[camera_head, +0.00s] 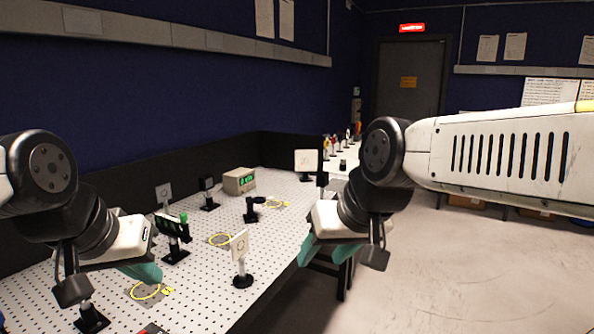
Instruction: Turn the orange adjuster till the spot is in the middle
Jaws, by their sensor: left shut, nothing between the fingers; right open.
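I cannot make out an orange adjuster on the near part of the bench; it may be hidden or too small to tell. A dark mount with a green knob (174,226) stands on the perforated bench, beyond my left gripper. I see no clear spot on either. My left gripper (145,273) is shut and empty at the left. My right gripper (330,252) is open and empty at the bench's right edge.
A beige box with a green display (239,181) sits at the back of the bench (205,290). Small posts (209,195) and yellow rings (221,240) are spread over it. Open floor (450,270) lies to the right.

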